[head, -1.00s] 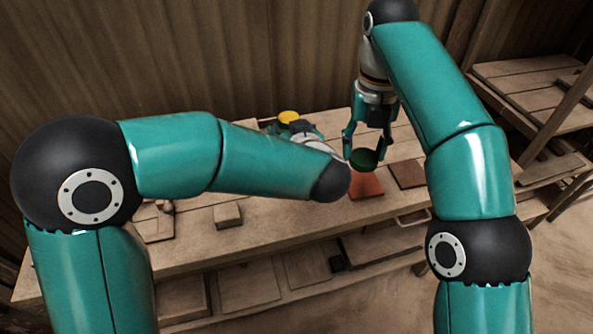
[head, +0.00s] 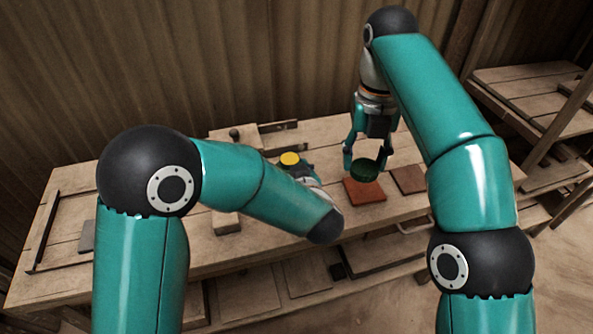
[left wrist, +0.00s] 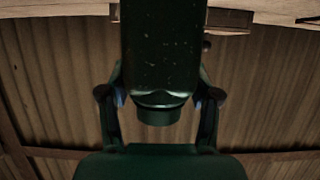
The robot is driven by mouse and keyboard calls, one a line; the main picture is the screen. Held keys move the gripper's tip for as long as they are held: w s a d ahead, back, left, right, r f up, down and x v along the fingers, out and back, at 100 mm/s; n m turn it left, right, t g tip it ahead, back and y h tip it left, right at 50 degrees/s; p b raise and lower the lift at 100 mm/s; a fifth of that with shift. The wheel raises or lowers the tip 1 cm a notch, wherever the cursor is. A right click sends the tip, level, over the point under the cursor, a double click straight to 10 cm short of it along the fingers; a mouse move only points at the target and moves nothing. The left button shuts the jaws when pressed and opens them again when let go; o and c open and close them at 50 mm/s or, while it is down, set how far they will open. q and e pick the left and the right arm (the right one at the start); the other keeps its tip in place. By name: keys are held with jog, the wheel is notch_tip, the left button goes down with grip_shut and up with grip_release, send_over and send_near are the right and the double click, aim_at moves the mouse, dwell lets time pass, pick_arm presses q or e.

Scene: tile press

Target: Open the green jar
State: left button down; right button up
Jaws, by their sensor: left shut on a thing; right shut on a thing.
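The green jar's dark body (left wrist: 160,45) and narrower neck (left wrist: 159,113) are in the left wrist view, between the fingers of my left gripper (left wrist: 160,95). In the head view a round yellow top (head: 290,158) shows at my left gripper, whose fingers are mostly hidden behind my left forearm. No green lid sits on it. My right gripper (head: 366,163) points down and is shut on a dark green round lid (head: 364,172). The lid is apart from the jar, to its right, above a terracotta tile (head: 366,194).
A brown tile (head: 408,178) lies right of the terracotta one. A wooden block (head: 226,223) is on the bench left of my left forearm. A grey tile (head: 87,236) and a dark bar (head: 46,230) lie at the far left. A corrugated wall stands behind.

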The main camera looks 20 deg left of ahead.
pick_arm(q)
jog(key=shift+c, duration=1.2)
grip_release()
jog(key=shift+f, duration=0.1)
